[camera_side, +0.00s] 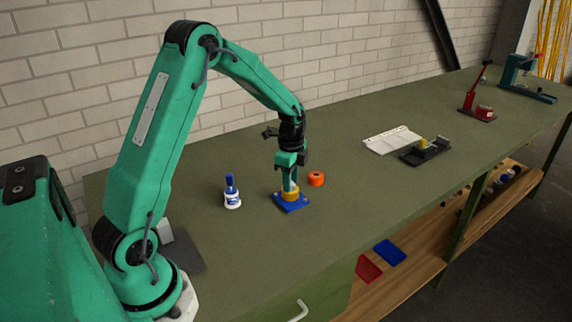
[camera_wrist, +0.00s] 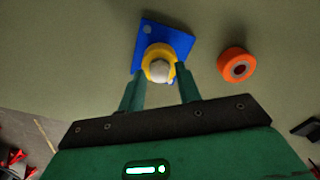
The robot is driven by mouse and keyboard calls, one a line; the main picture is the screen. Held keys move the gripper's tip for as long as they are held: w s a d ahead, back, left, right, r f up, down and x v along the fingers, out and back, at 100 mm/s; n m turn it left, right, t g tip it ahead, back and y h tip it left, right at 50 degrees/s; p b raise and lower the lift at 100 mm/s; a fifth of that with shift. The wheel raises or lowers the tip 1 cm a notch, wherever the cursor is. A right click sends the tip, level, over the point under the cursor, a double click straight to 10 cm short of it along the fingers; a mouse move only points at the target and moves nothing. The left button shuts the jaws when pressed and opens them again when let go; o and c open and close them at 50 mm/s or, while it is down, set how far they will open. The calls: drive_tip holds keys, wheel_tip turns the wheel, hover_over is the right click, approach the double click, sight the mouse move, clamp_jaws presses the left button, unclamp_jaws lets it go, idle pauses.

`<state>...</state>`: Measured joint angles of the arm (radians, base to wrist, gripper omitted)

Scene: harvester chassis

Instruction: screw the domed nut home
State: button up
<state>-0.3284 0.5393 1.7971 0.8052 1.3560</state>
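A blue square plate (camera_side: 293,204) lies flat on the green bench, with a yellow round piece (camera_side: 291,195) on its middle. In the wrist view the plate (camera_wrist: 175,37) carries the yellow piece (camera_wrist: 149,56), with a pale grey rounded top (camera_wrist: 160,70) at its centre. This looks like the domed nut; I cannot tell its threads or seating. My gripper (camera_side: 290,184) points straight down at it. Its two green fingers (camera_wrist: 161,78) stand on either side of the yellow piece, clear of the grey top. I cannot tell whether they touch the yellow piece.
An orange ring (camera_side: 316,179) lies close right of the plate. A white bottle with a blue top (camera_side: 232,194) stands to its left. A white tray (camera_side: 391,140), a black fixture (camera_side: 427,152) and a red press (camera_side: 478,105) are farther along the bench. The front area is clear.

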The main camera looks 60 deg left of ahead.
drive_tip(key=shift+n, duration=0.3)
drive_tip(key=n, duration=0.3)
drive_tip(key=shift+n, duration=0.8)
drive_tip(key=shift+n, duration=2.6)
drive_tip(key=shift+n, duration=2.6)
